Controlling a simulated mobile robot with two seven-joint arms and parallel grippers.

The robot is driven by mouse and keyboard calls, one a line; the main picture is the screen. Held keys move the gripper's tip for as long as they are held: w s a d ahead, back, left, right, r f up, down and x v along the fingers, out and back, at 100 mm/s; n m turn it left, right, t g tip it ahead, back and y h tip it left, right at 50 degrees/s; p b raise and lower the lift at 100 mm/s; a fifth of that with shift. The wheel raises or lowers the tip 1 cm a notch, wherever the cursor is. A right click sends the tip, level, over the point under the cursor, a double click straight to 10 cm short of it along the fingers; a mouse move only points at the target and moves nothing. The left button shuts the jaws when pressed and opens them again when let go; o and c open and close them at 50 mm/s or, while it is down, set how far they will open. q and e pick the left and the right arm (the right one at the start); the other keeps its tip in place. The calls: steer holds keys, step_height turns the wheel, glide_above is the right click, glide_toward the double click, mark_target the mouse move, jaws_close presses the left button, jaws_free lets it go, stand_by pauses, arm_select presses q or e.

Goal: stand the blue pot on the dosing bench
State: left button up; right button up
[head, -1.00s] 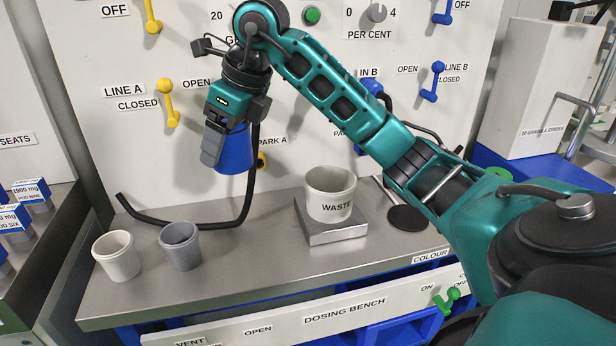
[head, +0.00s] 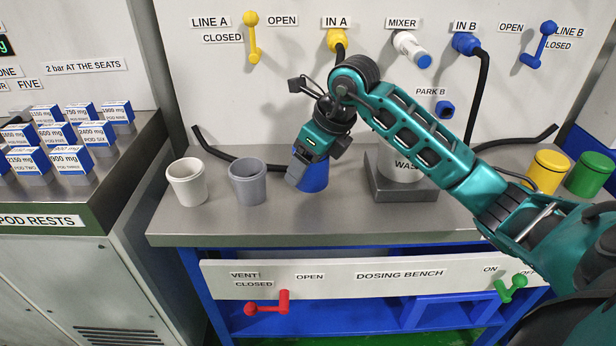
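The other finger is hidden. My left gripper is not in view.
A white cup (head: 187,184) and a grey cup (head: 248,183) stand left of the pot. The waste pot (head: 402,172) stands on a steel block (head: 404,193) to the right, partly behind my arm. Yellow (head: 546,172) and green (head: 590,175) pots stand farther right. The bench's front strip is clear.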

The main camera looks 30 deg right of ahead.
mark_target(308, 176)
step_height(308, 176, down, 3)
steer(key=shift+f, duration=0.2)
steer(key=shift+b, duration=0.3)
steer(key=shift+f, duration=0.2)
steer(key=o, duration=1.2)
steer(key=shift+r, duration=0.15)
